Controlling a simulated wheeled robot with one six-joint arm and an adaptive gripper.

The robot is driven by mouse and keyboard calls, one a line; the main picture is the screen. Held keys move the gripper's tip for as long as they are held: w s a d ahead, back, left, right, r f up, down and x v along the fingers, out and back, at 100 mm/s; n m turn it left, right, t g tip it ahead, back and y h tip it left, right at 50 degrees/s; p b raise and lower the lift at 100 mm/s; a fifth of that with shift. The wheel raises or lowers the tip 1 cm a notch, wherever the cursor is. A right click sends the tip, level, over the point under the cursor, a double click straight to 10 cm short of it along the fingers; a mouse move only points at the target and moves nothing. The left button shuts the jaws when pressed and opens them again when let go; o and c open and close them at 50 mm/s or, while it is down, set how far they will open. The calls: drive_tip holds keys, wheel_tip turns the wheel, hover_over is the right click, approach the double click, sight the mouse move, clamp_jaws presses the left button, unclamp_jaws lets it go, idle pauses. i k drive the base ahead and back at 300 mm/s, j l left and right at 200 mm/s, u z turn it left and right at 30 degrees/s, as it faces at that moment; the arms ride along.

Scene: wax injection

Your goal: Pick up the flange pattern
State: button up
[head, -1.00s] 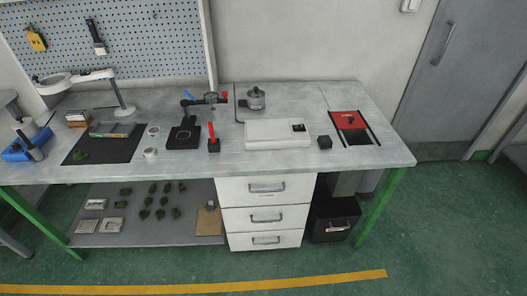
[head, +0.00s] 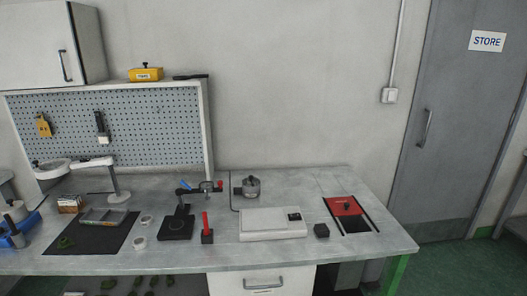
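I cannot tell for sure which thing is the flange pattern. A small dark green piece (head: 66,242) lies on the left part of the black mat (head: 100,237) on the bench; its shape is too small to make out. More dark green pieces (head: 150,283) show on the shelf under the bench, cut off by the lower picture edge. My gripper is not in view.
The grey bench (head: 150,262) carries a clamp stand with a black base (head: 176,227), a white flat box (head: 268,226), a metal pot (head: 251,187), a black cube (head: 321,230) and a red-lidded opening (head: 344,206). A magnifier lamp (head: 118,195) stands behind the mat.

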sight(64, 243)
drive_tip(key=u, duration=1.3)
drive_tip(key=i+j+z, duration=0.1)
drive_tip(key=i+z, duration=0.2)
drive_tip(key=i+j+z, duration=0.25)
drive_tip(key=i+l, duration=0.05)
drive_tip(key=l, duration=0.05)
